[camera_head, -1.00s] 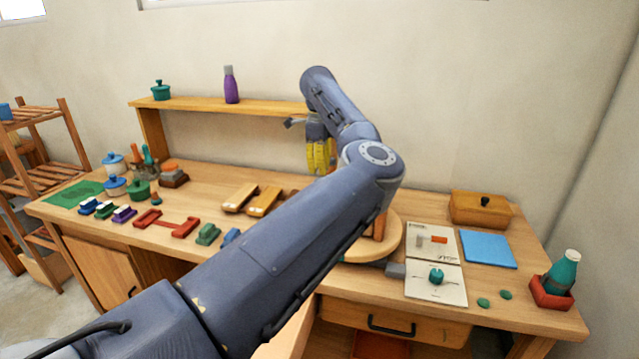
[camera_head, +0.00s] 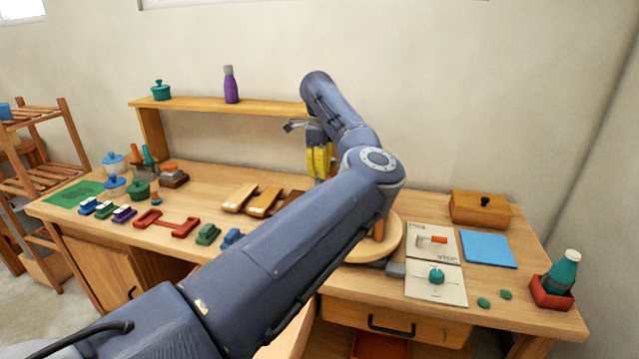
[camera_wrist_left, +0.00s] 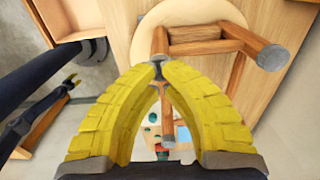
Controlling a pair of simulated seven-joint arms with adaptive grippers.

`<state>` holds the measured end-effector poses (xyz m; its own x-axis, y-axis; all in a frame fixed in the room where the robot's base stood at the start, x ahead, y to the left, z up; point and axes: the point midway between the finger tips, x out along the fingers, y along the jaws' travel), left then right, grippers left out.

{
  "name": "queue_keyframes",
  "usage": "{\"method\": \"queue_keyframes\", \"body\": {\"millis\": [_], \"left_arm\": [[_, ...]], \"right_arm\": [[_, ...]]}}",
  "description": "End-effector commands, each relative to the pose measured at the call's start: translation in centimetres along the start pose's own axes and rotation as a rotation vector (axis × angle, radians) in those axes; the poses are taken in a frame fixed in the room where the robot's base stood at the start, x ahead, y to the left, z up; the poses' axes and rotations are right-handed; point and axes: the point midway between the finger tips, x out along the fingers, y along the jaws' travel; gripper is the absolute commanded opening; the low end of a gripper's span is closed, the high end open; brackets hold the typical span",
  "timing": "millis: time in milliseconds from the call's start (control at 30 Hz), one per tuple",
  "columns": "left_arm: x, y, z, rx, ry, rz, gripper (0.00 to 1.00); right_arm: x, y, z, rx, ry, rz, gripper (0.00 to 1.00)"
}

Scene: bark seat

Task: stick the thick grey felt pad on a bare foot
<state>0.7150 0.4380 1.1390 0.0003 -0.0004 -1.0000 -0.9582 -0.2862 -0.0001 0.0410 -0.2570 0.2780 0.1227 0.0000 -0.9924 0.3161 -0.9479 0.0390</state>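My left gripper (camera_head: 321,162) has yellow fingers and hangs above the back of the workbench, behind my forearm. In the left wrist view its fingertips (camera_wrist_left: 158,68) nearly meet on a small grey piece (camera_wrist_left: 158,64), which looks like the felt pad, mostly covered by the fingers. The upturned stool (camera_head: 400,238) is partly hidden by my arm in the head view. In the left wrist view its round seat (camera_wrist_left: 125,15) and wooden legs show. One leg ends in a grey foot (camera_wrist_left: 273,58). Another leg (camera_wrist_left: 167,125) shows between the fingers.
An instruction booklet (camera_head: 424,240), a blue sheet (camera_head: 488,249) and a lidded wooden box (camera_head: 481,209) lie right of the stool. A teal bottle (camera_head: 563,271) stands in a red tray. Brushes, blocks and pots fill the left; a shelf (camera_head: 215,104) stands behind.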

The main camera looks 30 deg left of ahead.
Motion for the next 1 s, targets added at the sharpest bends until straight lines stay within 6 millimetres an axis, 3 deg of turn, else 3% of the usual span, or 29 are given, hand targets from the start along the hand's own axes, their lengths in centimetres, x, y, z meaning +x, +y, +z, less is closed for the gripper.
{"method": "queue_keyframes", "body": {"millis": [1000], "left_arm": [[1.3, 0.0, 0.0, 0.0, -0.001, 0.0, 0.0]], "right_arm": [[0.0, 0.0, 0.0, 0.0, 0.0, 0.0, 0.44]]}}
